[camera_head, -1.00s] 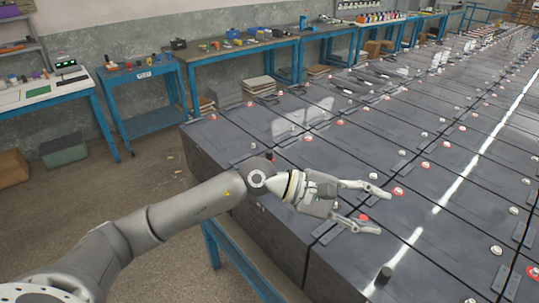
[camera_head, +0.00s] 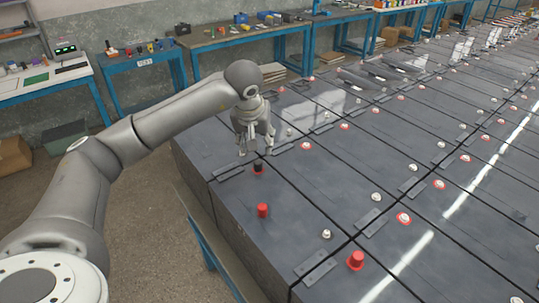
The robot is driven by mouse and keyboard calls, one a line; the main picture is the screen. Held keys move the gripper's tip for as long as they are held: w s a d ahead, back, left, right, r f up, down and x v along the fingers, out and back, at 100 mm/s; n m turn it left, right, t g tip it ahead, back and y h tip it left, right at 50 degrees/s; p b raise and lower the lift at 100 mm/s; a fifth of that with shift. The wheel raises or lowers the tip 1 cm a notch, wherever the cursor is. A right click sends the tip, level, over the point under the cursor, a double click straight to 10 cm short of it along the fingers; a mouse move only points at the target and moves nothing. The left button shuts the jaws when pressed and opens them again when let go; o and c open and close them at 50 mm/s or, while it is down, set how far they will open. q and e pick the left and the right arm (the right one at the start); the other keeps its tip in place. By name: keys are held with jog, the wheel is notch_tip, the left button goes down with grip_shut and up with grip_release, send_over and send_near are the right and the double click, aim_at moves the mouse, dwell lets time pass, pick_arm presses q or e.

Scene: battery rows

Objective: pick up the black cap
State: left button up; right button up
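My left gripper (camera_head: 255,151) points down just behind the cap in the picture. Its two fingers are spread apart, and nothing shows between them. The fingertips look close above the battery top; whether they touch it I cannot tell. My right gripper is not in view.
Red caps (camera_head: 263,211) and (camera_head: 355,260) stand on the nearer batteries. Pale terminals (camera_head: 326,234), some with red rings, and flat grey bars (camera_head: 316,268) dot the rows. Blue-legged workbenches (camera_head: 250,38) line the wall. Floor (camera_head: 165,225) is open at left.

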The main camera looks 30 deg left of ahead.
aim_at(258, 162)
pick_arm(q)
jog(key=x, duration=0.1)
jog(key=p+x, duration=0.1)
jog(key=x, duration=0.2)
jog(key=shift+s+a+f, duration=0.15)
jog(key=shift+s+a, duration=0.1)
jog(key=shift+s, duration=0.1)
jog(key=shift+w+f+p, duration=0.2)
jog(key=shift+f+p, duration=0.1)
jog(key=p+x, duration=0.2)
jog(key=x, duration=0.2)
jog(key=shift+f, duration=0.1)
jog(key=shift+a+f, duration=0.1)
jog(key=shift+f, duration=0.25)
jog(key=shift+w+f, duration=0.15)
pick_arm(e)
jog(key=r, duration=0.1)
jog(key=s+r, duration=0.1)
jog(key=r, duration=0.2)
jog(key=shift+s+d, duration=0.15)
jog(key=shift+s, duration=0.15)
pick_arm(q)
jog(key=c, duration=0.8)
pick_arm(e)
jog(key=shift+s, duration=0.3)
